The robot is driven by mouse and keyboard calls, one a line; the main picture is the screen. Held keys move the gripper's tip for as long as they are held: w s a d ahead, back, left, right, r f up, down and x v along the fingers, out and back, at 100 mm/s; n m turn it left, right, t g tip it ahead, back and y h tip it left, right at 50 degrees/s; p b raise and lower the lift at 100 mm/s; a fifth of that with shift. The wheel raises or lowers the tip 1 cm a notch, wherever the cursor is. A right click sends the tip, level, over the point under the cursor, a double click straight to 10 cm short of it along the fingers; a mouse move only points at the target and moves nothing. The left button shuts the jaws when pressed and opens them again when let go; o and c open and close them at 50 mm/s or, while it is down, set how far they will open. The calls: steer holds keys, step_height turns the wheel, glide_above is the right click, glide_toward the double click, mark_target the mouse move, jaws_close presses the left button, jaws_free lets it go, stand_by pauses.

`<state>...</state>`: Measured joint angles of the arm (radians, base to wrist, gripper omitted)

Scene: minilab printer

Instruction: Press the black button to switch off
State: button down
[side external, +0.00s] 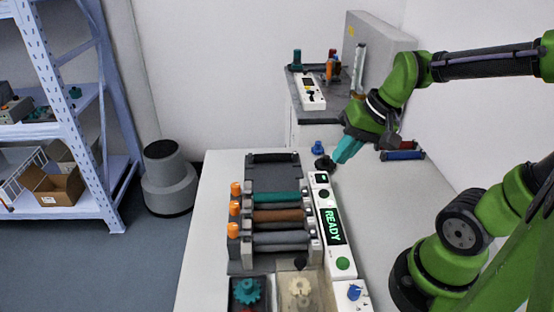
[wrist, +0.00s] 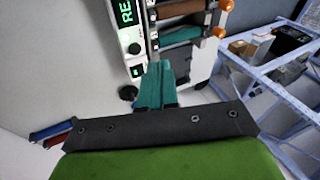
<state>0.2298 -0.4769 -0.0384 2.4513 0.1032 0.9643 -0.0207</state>
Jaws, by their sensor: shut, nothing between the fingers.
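The printer's white control panel (side external: 313,196) has a lit display (side external: 332,226) reading READY in green. A dark knob-like part (side external: 325,162) stands at the panel's far end, left of my fingers in the wrist view (wrist: 128,93). I cannot tell which of these two the task means. My gripper (side external: 341,157) has teal fingers, shut and empty, pointing down beside the dark knob-like part. The fingers also show in the wrist view (wrist: 159,70). I see no clear contact.
A green button (side external: 343,263) and a blue knob (side external: 354,293) are at the panel's near end. Rollers (side external: 280,216) with orange knobs lie left of the panel. A small blue part (side external: 318,147) stands behind. The table right of the panel is mostly clear.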

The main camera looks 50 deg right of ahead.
mark_target(328, 192)
steer(key=w+d+f+m+y, duration=0.2)
steer(key=w+d+m+y, duration=0.1)
steer(key=m, duration=0.4)
steer(key=w+y, duration=0.1)
steer(key=y, duration=0.1)
steer(key=shift+w+d+f+m+y, duration=0.15)
steer(key=shift+d+f+m+y, duration=0.15)
steer(key=shift+f, duration=0.1)
steer(key=shift+f, duration=0.1)
steer(key=shift+f, duration=4.35)
steer(key=shift+f, duration=0.4)
